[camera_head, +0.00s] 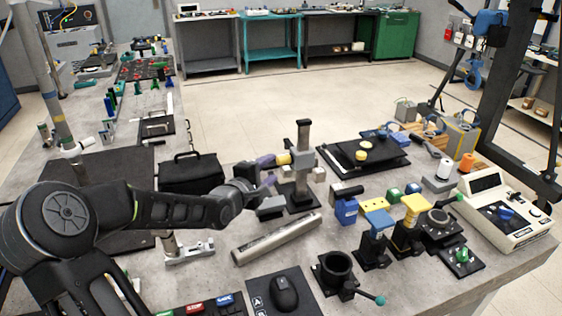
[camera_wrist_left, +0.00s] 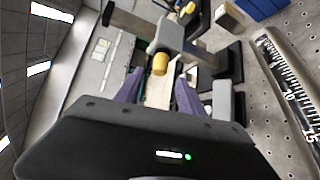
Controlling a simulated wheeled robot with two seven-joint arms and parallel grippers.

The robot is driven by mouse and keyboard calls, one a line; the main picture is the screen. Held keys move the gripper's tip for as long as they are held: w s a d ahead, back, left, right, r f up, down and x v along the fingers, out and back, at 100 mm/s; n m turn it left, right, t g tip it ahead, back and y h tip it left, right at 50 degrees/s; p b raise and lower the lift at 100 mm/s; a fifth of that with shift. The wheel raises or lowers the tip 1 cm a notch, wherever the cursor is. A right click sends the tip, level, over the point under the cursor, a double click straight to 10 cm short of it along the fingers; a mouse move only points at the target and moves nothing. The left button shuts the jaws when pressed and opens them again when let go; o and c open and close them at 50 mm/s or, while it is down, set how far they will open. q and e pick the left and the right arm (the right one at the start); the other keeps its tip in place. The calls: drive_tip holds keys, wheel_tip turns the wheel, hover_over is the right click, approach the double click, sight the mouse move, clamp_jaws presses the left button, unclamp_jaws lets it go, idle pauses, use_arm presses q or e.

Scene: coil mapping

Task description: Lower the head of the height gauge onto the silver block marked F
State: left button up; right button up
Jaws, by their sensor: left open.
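The height gauge (camera_head: 303,140) stands upright on the bench, with a dark base, a grey column and a head (camera_head: 302,160) partway up. A yellow knob (camera_head: 283,159) sticks out of the head toward my left gripper (camera_head: 270,171). In the left wrist view the knob (camera_wrist_left: 160,63) lies just beyond the purple fingertips (camera_wrist_left: 158,80), roughly centred between them. The fingers are apart and hold nothing. Small silver blocks (camera_head: 318,174) stand by the gauge; no letter F is readable on them. My right gripper does not show.
A long metal scale bar (camera_head: 277,238) lies in front of the gauge. A black case (camera_head: 191,172) is to the left, and a black tray (camera_head: 377,153) is behind to the right. Blue and yellow fixtures (camera_head: 376,222) crowd the right. A computer mouse (camera_head: 284,292) sits at the front.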

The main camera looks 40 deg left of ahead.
sight(278, 163)
use_arm(q)
drive_tip(key=shift+w+f+b, duration=0.2)
drive_tip(key=shift+w+b, duration=0.2)
drive_tip(key=shift+w, duration=0.2)
drive_tip(key=b+x, duration=0.1)
drive_tip(key=x, duration=0.4)
drive_tip(key=shift+w+a+r+b, duration=0.1)
drive_tip(key=shift+w+r+b, duration=0.05)
drive_tip(key=shift+b, duration=0.2)
drive_tip(key=shift+w+a, duration=0.1)
drive_tip(key=shift+w, duration=0.45)
drive_tip(key=shift+c, duration=0.4)
clamp_jaws()
